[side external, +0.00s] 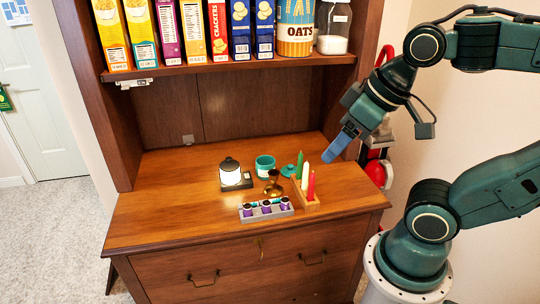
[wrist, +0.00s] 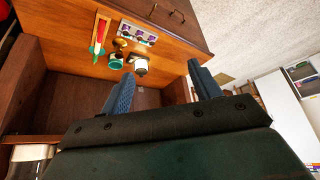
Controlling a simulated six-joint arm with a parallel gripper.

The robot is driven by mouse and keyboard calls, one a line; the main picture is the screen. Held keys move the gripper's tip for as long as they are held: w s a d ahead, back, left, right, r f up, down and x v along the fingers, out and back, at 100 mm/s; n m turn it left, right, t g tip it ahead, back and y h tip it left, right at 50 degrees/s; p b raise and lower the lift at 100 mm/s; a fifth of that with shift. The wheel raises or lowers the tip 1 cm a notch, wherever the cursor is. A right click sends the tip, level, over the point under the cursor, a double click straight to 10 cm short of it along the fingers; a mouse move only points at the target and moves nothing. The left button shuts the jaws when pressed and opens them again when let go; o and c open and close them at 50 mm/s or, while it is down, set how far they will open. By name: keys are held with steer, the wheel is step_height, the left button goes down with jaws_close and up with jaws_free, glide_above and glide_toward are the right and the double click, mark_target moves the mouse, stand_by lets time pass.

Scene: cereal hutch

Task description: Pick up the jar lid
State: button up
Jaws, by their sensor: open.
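The jar lid (side external: 289,170) is a small teal disc with a knob, lying on the wooden counter. My gripper (side external: 338,150) is open and empty, with blue fingers. It is in the air, up and to the right of the lid, not touching anything. In the wrist view its fingers (wrist: 160,85) are spread apart.
A wooden holder (side external: 308,204) with green, white and red candles stands close to the lid. A brass vessel (side external: 273,184), a grey pod tray (side external: 282,212) and a white-and-black lantern (side external: 230,173) are nearby. The shelf (side external: 240,67) with cereal boxes overhangs the counter's back. The counter's left is clear.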

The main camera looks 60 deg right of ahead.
steer(key=o, duration=0.7)
steer(key=shift+c, duration=0.2)
steer(key=w+d+r+m+g, duration=0.2)
steer(key=w+d+m, duration=0.3)
steer(key=w, duration=0.6)
steer(key=m+g, duration=0.4)
steer(key=m, duration=0.9)
glide_above(291, 165)
steer(key=shift+w+d+f, duration=0.1)
steer(key=shift+w+f, duration=0.05)
steer(key=shift+f, duration=15.8)
